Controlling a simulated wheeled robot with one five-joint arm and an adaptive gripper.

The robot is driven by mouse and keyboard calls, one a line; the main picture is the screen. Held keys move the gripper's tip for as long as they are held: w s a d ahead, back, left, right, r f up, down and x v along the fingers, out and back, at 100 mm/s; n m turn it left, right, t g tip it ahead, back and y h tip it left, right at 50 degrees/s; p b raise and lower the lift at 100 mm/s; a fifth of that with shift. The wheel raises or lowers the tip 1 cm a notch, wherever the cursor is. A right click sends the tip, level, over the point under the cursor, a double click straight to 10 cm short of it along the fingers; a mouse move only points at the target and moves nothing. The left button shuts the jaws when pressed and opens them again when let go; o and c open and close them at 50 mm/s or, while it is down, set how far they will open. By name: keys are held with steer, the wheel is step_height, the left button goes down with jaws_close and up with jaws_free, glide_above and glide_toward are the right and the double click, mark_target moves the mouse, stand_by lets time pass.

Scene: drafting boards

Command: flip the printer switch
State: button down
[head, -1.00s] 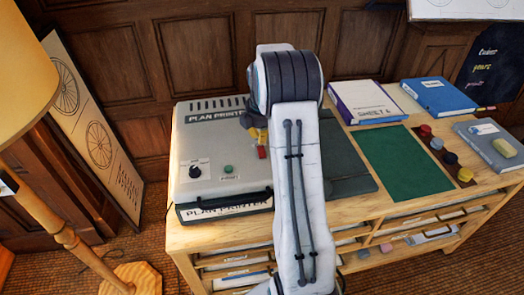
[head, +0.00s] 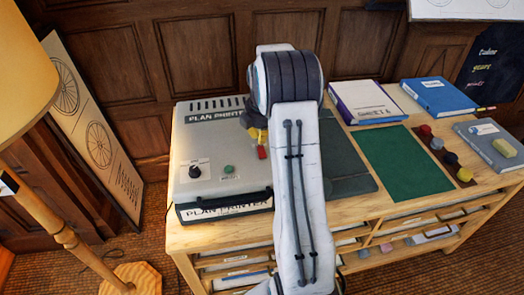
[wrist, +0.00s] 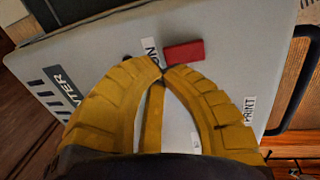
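The grey plan printer (head: 215,158) stands at the left end of the wooden cabinet top. Its red switch (head: 262,152) is on the right part of the printer's top; it also shows in the wrist view (wrist: 184,52), beside a white label reading "ON" (wrist: 151,53). My gripper (head: 259,138) is over the printer, just behind the switch in the head view. In the wrist view its yellow fingers (wrist: 163,70) meet at the tips, with nothing between them. The tips are right beside the switch; I cannot tell whether they touch it.
A black knob (head: 195,171) and a green button (head: 228,169) are on the printer top. A green mat (head: 405,160), binders (head: 438,95) and several coloured pucks (head: 437,144) lie to the right. A floor lamp (head: 65,237) stands at the left.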

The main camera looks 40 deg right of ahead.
mark_target(260, 146)
steer(key=shift+f+b, duration=1.45)
steer(key=shift+f, duration=0.4)
stand_by(1.0)
steer(key=shift+r, duration=0.1)
steer(key=shift+r+p, duration=2.65)
steer(key=shift+r, duration=0.8)
